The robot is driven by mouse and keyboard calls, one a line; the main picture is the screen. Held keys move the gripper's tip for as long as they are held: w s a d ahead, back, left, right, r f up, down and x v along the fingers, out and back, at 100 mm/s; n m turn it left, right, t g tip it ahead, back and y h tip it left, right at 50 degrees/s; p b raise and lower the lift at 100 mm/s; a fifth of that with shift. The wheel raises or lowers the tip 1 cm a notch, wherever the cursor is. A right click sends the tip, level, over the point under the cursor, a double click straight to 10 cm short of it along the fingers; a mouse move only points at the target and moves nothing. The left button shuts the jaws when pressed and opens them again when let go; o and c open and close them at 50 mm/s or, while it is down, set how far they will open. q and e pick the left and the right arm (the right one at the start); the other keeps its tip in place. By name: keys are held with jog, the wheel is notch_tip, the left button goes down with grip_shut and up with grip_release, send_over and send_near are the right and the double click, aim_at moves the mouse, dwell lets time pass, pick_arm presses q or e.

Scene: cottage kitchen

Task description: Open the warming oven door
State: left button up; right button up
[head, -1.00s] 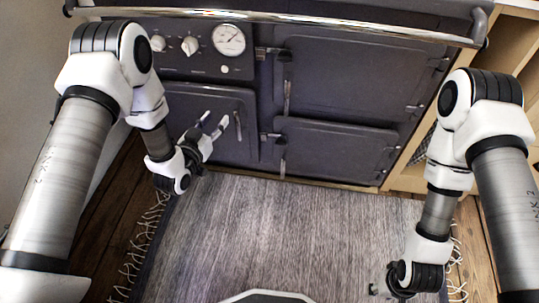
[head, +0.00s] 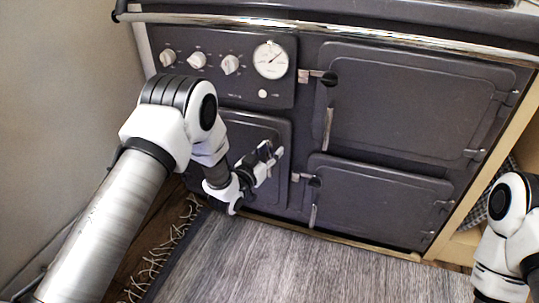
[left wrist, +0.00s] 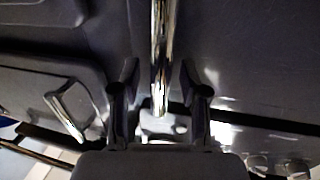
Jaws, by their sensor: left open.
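The dark range cooker has a lower left door (head: 235,130), an upper right door (head: 410,100) and a lower right door (head: 375,200). All look shut. Which is the warming oven is not marked legibly. My left gripper (head: 270,158) is open in front of the lower left door, near its right edge. In the left wrist view, a chrome handle bar (left wrist: 161,60) runs between the spread fingers of the left gripper (left wrist: 160,90). I cannot tell whether they touch it. In the head view my gripper hides that handle. My right gripper is out of view.
A chrome rail (head: 330,30) runs along the cooker's top front. Knobs (head: 197,60) and a round gauge (head: 270,60) sit above the lower left door. A grey rug (head: 310,270) covers the floor in front. A wall stands close on the left.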

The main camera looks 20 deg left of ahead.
pick_arm(q)
jog(key=c, duration=0.8)
grip_shut()
jog(key=shift+s+a, duration=0.1)
jog(key=shift+s, duration=0.05)
